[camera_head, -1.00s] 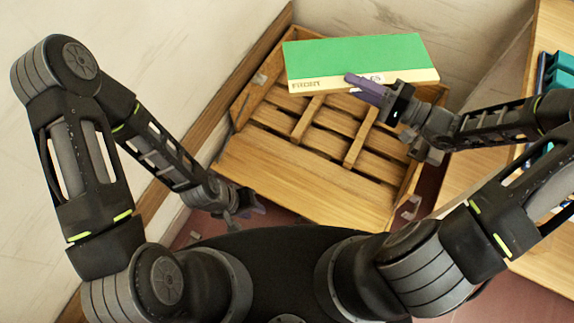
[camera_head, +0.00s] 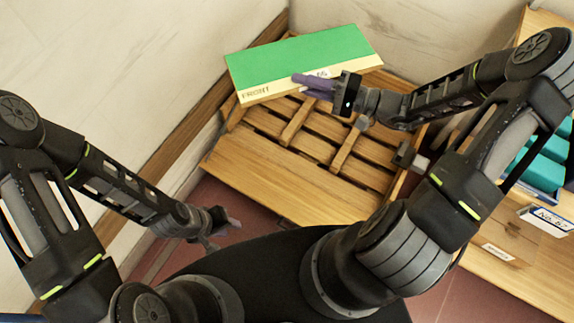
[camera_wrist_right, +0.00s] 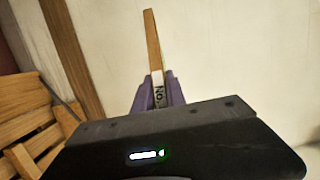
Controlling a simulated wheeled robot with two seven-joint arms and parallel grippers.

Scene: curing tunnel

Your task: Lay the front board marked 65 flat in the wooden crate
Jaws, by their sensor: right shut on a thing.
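The front board (camera_head: 300,62) has a green face and a cream edge strip lettered "FRONT"; the number is partly covered by my gripper. My right gripper (camera_head: 315,84) is shut on the board's near edge and holds it above the back part of the wooden crate (camera_head: 265,175). The board is tilted in the head view. In the right wrist view the board (camera_wrist_right: 152,42) shows edge-on between the purple fingers (camera_wrist_right: 158,92), with part of a "No." label. The crate is open, with a slatted inside. My left gripper (camera_head: 222,222) looks open and empty, low left of the crate.
A wooden bench (camera_head: 520,265) on the right carries a blue tray with teal items (camera_head: 545,165) and a "No." label. The wall with its wooden rail (camera_head: 190,125) runs close along the crate's left. Red floor (camera_head: 225,195) shows in front of the crate.

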